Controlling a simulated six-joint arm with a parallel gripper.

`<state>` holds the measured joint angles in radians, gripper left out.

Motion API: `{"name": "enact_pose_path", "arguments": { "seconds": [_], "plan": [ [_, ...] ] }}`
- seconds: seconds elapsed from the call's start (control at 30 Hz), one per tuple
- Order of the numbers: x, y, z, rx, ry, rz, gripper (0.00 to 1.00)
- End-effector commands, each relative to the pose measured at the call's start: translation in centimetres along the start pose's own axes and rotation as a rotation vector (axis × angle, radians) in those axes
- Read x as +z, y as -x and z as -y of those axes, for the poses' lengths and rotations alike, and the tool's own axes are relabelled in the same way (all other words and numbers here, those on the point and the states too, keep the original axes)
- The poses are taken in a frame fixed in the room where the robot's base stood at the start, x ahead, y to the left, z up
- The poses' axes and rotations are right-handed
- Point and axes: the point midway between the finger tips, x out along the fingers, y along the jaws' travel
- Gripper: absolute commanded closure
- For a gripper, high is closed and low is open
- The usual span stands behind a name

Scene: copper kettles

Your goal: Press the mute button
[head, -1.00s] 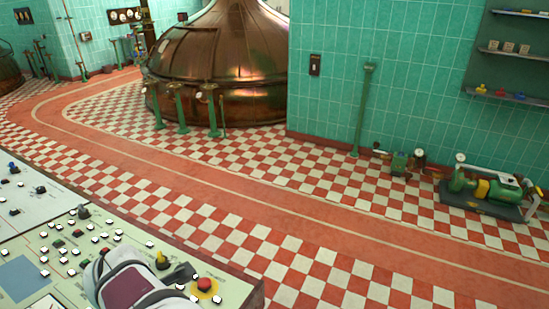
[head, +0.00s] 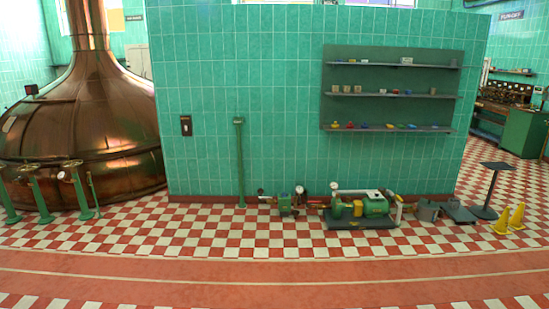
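No button that I can make out as a mute button is in view. My gripper is not in view, and no control desk shows. A small dark box with a light patch (head: 186,125) is fixed to the green tiled wall (head: 270,100); it is too small to tell what it is.
A copper kettle (head: 85,120) with green valve stands (head: 78,190) is at the left. A green motor pump (head: 360,207) stands by the wall under shelves (head: 390,95). Yellow cones (head: 509,218) and a black stand (head: 491,190) are at the right. The red floor lane (head: 270,272) in front is clear.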

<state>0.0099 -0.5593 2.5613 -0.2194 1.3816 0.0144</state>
Motion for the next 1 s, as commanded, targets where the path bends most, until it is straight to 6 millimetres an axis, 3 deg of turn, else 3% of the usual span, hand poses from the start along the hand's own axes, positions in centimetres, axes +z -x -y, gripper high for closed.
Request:
{"name": "enact_pose_path", "arguments": {
  "seconds": [0.03,0.37,1.0],
  "plan": [
    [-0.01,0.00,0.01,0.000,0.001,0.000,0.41],
    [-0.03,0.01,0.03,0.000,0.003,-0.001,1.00],
    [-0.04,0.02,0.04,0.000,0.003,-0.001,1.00]
  ]
}}
